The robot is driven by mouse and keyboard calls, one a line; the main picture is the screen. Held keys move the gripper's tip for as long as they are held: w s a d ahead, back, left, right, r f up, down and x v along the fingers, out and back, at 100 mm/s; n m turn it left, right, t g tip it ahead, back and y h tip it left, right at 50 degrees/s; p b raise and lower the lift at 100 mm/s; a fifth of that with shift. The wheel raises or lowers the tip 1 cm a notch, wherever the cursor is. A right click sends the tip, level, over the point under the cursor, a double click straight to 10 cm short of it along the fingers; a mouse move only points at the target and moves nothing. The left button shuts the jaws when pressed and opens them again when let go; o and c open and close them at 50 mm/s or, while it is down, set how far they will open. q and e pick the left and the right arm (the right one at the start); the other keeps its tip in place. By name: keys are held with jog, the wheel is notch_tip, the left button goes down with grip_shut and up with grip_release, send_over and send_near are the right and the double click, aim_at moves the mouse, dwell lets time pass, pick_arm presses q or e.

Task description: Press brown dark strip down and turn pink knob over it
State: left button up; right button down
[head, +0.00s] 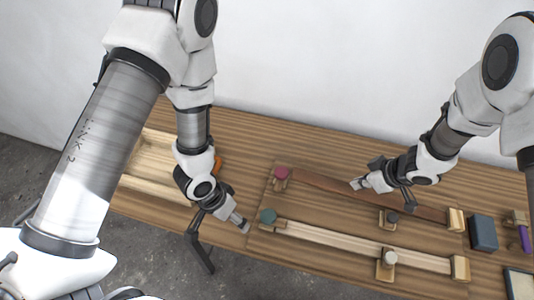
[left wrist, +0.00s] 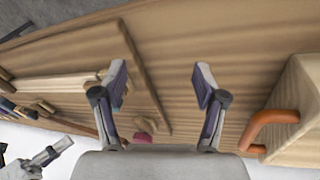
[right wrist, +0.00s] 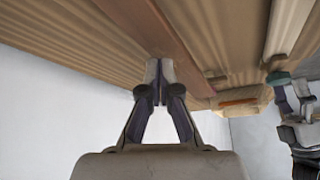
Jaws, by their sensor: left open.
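The brown dark strip (head: 322,185) runs slantwise along the back of a wooden board, and it also crosses the right wrist view (right wrist: 172,42). The pink knob (head: 282,172) sits on a small wooden piece at the strip's left end; it shows in the left wrist view (left wrist: 141,137). My right gripper (head: 357,184) is shut and empty, its tips at the strip's middle stretch; I cannot tell whether they touch it. My left gripper (head: 246,228) is open and empty in the left wrist view (left wrist: 162,78), low beside the board's left edge, left of the teal knob.
A pale strip (head: 340,243) lies in front, with a teal knob (head: 268,216) at its left end and a grey knob (head: 389,257) beside it. A dark knob (head: 391,216) stands near the dark strip. A blue-grey block (head: 483,233) is right. An orange handle (left wrist: 272,123) is at left.

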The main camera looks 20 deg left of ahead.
aim_at(281, 172)
pick_arm(q)
jog(key=w+d+r+m+t+h, duration=0.1)
jog(key=w+d+r+m, duration=0.1)
jog(key=w+r+m, duration=0.35)
jog(key=w+d+r+m+t, duration=0.1)
jog(key=w+d+r+m, duration=0.15)
jog(key=w+r, duration=0.55)
jog(key=shift+n, duration=0.5)
jog(key=x, duration=1.3)
jog(key=shift+w+a+f, duration=0.15)
jog(key=shift+w+f, duration=0.05)
jog(key=shift+f, duration=0.05)
jog(key=c, duration=1.2)
pick_arm(e)
jog(key=shift+f, duration=0.1)
jog(key=shift+f, duration=0.65)
jog(key=shift+f, duration=0.15)
